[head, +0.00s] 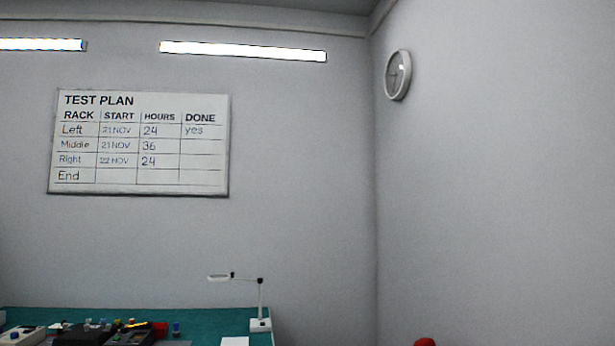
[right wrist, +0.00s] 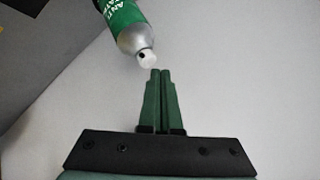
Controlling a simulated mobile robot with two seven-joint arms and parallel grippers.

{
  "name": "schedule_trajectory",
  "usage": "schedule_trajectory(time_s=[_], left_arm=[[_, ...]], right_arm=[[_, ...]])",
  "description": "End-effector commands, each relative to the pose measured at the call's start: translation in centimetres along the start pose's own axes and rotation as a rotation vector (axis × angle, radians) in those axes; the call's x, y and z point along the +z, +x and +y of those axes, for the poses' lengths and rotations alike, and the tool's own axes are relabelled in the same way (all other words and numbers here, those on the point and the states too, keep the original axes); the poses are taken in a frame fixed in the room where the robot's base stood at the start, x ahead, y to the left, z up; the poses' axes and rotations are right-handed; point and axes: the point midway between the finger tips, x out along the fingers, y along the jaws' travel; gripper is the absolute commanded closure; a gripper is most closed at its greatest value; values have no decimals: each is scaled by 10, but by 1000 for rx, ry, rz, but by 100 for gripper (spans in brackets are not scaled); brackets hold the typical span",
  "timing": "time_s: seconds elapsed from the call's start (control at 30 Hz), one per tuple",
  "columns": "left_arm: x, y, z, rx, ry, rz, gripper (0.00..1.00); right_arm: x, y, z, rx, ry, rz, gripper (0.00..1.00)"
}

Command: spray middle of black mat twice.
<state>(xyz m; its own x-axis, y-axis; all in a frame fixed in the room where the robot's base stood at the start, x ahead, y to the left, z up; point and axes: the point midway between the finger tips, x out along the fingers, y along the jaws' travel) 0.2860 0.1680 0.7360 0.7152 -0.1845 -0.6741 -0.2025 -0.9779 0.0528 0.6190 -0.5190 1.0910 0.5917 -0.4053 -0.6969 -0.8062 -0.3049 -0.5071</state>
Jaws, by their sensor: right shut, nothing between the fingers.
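A spray can (right wrist: 125,22) with a green label reading "ANTI" and more, a silver shoulder and a white nozzle shows at the top of the right wrist view, its base cut off by the frame edge. My right gripper (right wrist: 160,74) has green fingers, shut together and empty. Its tips lie just below the nozzle in the picture; the gap in depth is hard to judge. My left gripper is in neither view. I cannot make out the black mat in either view.
In the head view, a bench with a green top (head: 205,317) holds electronics, small parts and a white magnifier lamp (head: 260,305). A whiteboard (head: 140,142) and a clock (head: 398,75) hang on the walls. A red object (head: 425,342) peeks in at the bottom.

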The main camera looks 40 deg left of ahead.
Motion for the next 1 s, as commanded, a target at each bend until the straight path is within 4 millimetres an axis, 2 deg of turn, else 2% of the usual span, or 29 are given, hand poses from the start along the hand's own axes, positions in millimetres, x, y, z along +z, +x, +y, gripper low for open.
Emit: schedule_trajectory(time_s=[0.27,0.67,1.0], left_arm=[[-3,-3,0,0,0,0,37],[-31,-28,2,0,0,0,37],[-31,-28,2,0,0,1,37]], right_arm=[[-3,-3,-2,0,0,1,100],[-23,-31,-23,0,0,1,100],[-30,-42,-30,0,0,0,100]])
